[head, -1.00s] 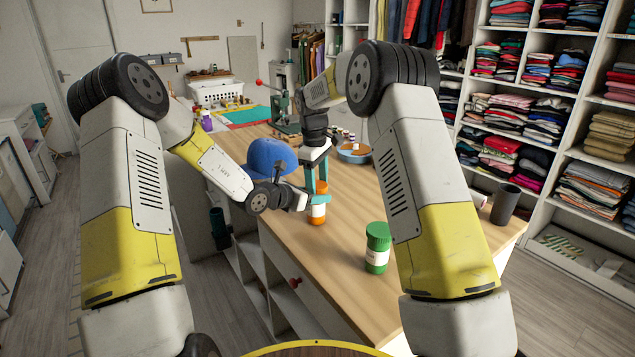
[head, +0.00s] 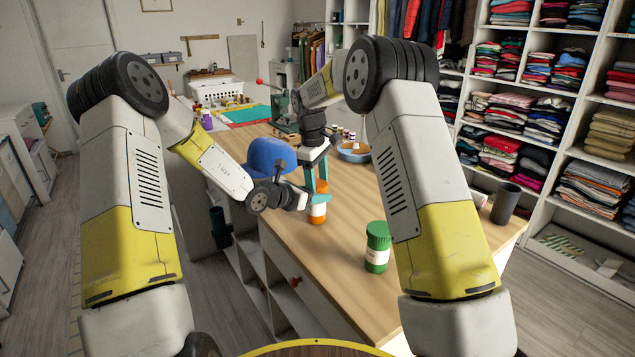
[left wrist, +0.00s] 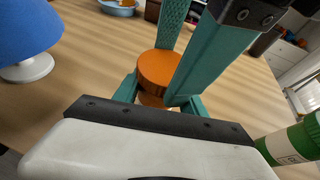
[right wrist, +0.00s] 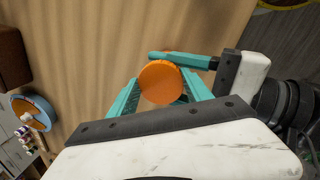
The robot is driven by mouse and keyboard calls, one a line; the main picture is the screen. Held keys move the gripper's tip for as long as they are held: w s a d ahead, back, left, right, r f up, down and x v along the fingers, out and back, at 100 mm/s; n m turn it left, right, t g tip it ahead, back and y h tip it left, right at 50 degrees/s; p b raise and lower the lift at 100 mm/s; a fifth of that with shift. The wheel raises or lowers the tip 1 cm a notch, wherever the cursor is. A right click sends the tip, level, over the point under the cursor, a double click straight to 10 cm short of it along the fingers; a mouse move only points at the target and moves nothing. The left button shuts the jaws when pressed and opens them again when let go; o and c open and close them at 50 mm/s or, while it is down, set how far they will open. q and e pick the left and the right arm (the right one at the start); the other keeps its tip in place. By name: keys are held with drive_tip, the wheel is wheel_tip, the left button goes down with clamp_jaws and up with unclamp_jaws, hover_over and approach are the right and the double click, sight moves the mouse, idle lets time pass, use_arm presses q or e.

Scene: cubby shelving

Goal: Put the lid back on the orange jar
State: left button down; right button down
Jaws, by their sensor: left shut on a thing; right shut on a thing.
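The orange jar (head: 317,212), with a white label, stands upright near the table's left edge. My left gripper (head: 318,198) comes in from the left and is shut around the jar's upper part. The orange lid (head: 321,186) is directly above, between the downward fingers of my right gripper (head: 317,174), which is shut on it. The lid's round top shows in the left wrist view (left wrist: 160,68) and in the right wrist view (right wrist: 161,83). A little of the jar (left wrist: 151,100) shows beneath it. The fingers hide the seam, so I cannot tell whether lid and jar touch.
A green jar (head: 377,247) stands nearer on the wooden table (head: 335,270). A blue lamp (head: 270,155) stands behind my left gripper. A blue bowl (head: 354,154) and small bottles are farther back. A dark cup (head: 505,203) is at right.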

use_arm(q)
drive_tip(key=shift+w, duration=0.1)
use_arm(e)
drive_tip(key=shift+s+a+r, duration=0.1)
drive_tip(key=shift+a+r, duration=0.05)
drive_tip(key=shift+a, duration=0.1)
idle(0.5)
use_arm(q)
drive_tip(key=shift+d+r, duration=0.1)
use_arm(e)
drive_tip(key=shift+d+f, duration=0.25)
drive_tip(key=shift+f, duration=0.6)
drive_tip(key=c, duration=0.8)
unclamp_jaws()
drive_tip(key=shift+o, duration=0.2)
drive_tip(key=shift+r, duration=0.1)
drive_tip(key=shift+r, duration=0.2)
